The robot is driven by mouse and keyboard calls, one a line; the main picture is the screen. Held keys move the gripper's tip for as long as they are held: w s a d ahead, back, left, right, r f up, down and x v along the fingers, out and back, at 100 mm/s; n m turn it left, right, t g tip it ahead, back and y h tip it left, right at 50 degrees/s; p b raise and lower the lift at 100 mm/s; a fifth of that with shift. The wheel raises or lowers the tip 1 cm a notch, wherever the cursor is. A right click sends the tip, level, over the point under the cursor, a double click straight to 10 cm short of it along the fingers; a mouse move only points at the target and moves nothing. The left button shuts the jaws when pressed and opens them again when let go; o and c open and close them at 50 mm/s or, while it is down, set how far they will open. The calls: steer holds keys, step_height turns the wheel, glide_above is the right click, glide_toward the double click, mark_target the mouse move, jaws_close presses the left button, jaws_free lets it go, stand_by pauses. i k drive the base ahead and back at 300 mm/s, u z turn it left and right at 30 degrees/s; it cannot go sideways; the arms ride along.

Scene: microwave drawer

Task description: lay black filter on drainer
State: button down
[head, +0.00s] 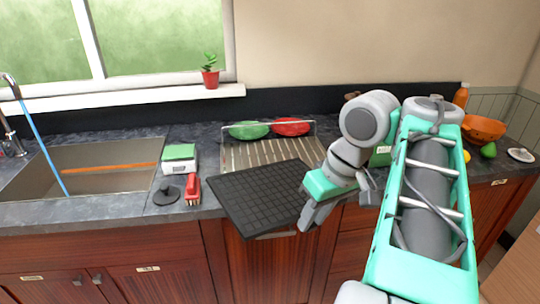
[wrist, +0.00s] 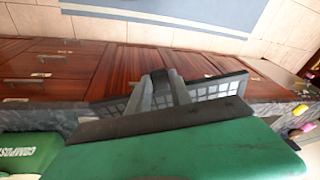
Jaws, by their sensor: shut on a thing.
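The black filter (head: 260,197) is a flat square grid panel, held out over the counter's front edge. My gripper (head: 311,212) is shut on its right edge. In the wrist view, my gripper (wrist: 166,92) grips the filter (wrist: 215,88), which is seen nearly edge-on and tilted. The drainer (head: 268,152) is a ribbed metal surface set in the counter behind the filter. The filter's far edge overlaps the drainer's near part in the picture and hides some of it. I cannot tell whether they touch.
A green and a red bowl (head: 290,127) stand at the drainer's back. An orange bowl (head: 483,129) stands far right.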

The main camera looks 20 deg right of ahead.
mark_target(276, 161)
steer(key=i, duration=1)
